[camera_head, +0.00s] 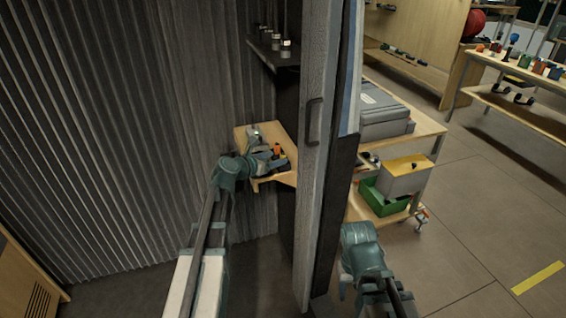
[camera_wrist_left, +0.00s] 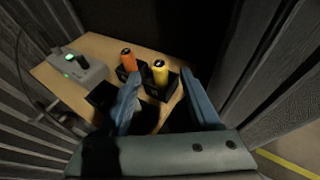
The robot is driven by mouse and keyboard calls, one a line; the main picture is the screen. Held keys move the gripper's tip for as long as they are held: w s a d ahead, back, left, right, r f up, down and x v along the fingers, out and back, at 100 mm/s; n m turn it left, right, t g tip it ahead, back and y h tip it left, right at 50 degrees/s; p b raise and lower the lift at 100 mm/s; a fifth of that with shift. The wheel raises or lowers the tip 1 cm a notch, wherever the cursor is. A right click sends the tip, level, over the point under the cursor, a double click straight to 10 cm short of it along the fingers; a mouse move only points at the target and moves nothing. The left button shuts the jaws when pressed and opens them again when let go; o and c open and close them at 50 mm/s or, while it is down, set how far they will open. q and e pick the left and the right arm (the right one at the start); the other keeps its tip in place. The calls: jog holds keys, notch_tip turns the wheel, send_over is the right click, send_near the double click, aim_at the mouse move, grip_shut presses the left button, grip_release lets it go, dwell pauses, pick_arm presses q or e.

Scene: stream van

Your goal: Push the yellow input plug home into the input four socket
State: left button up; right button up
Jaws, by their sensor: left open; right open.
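The yellow plug (camera_wrist_left: 160,74) stands upright in a small black holder on a wooden shelf (camera_wrist_left: 98,46) in the left wrist view. My left gripper (camera_wrist_left: 161,80) is open, with its two fingers on either side of the yellow plug in the picture; I cannot tell whether they touch it. In the head view my left gripper (camera_head: 272,160) is over the shelf (camera_head: 242,134), and the yellow plug cannot be made out. A grey box (camera_wrist_left: 92,72) with a green light stands on the shelf; I cannot tell which socket is input four. My right gripper (camera_head: 346,286) is open, low beyond the door.
An orange plug (camera_wrist_left: 127,62) stands in a black holder just left of the yellow one. A ribbed wall (camera_head: 120,120) lies left of the shelf, and a door edge (camera_head: 318,150) separates my arms. A bench with a grey case (camera_head: 382,113) stands beyond it.

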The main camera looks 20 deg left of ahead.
aim_at(282, 155)
pick_arm(q)
jog(key=b+x, duration=0.1)
jog(key=x, duration=0.4)
jog(key=shift+w, duration=0.2)
jog(key=shift+s+r, duration=0.1)
jog(key=shift+d, duration=0.1)
grip_shut()
